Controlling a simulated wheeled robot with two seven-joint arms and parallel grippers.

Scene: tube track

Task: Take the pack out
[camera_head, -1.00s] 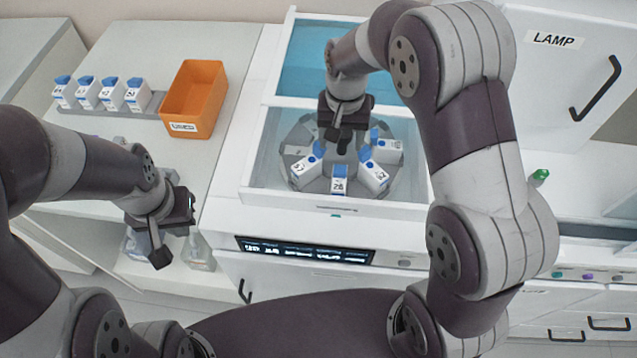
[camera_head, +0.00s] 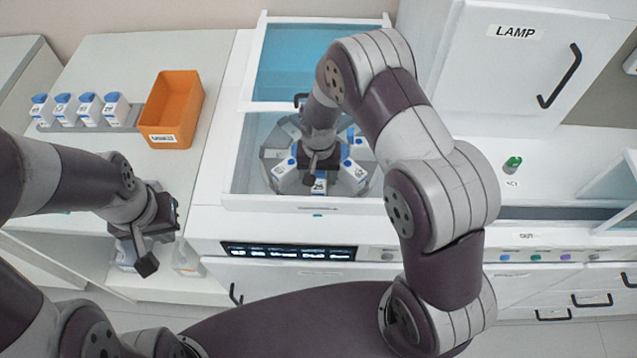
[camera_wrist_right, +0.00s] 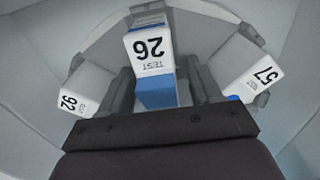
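A white pack with a blue cap, labelled TEST 26 (camera_wrist_right: 150,50), sits in a slot of the round grey carousel (camera_head: 272,153) inside the open-topped machine. In the right wrist view its cap end lies between the two fingers of my right gripper (camera_wrist_right: 157,92). The fingers are open, one on each side of the pack, with small gaps showing. In the head view this gripper (camera_head: 317,165) is down in the carousel and partly hides it. Packs labelled 92 (camera_wrist_right: 72,95) and 57 (camera_wrist_right: 262,70) stand on either side. My left gripper (camera_head: 147,262) hangs empty at the left; its opening is unclear.
An orange bin (camera_head: 172,105) stands on the left counter beside a rack of several blue-capped packs (camera_head: 88,108). The machine's front wall (camera_head: 270,203) and side walls surround the carousel. A cabinet marked LAMP (camera_head: 500,75) stands at the right.

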